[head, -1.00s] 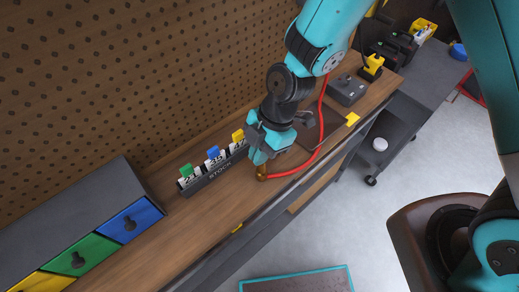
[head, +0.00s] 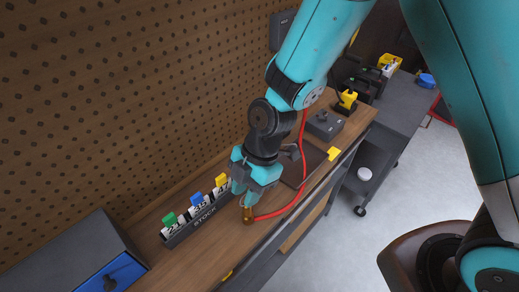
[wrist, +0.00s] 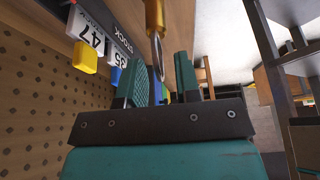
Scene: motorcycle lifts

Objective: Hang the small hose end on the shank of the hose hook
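The small hose end is a brass fitting (head: 247,214) with a thin metal ring, on the end of the red hose (head: 283,210). It stands out just below my gripper (head: 243,196), low over the wooden bench; I cannot tell whether it touches the bench. In the wrist view the brass fitting (wrist: 155,18) is beyond the fingertips, and its ring (wrist: 158,52) reaches towards the space between the fingers. My gripper (wrist: 162,72) shows a gap between its two fingers, with background visible through it. The hose hook is not recognisable in either view.
The black STOCK rack (head: 203,217) with coloured tags stands left of my gripper, close by. A grey cabinet (head: 70,250) with a blue drawer is at lower left. A grey box (head: 324,124) sits farther back. The perforated board (head: 120,100) rises behind the bench (head: 205,260).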

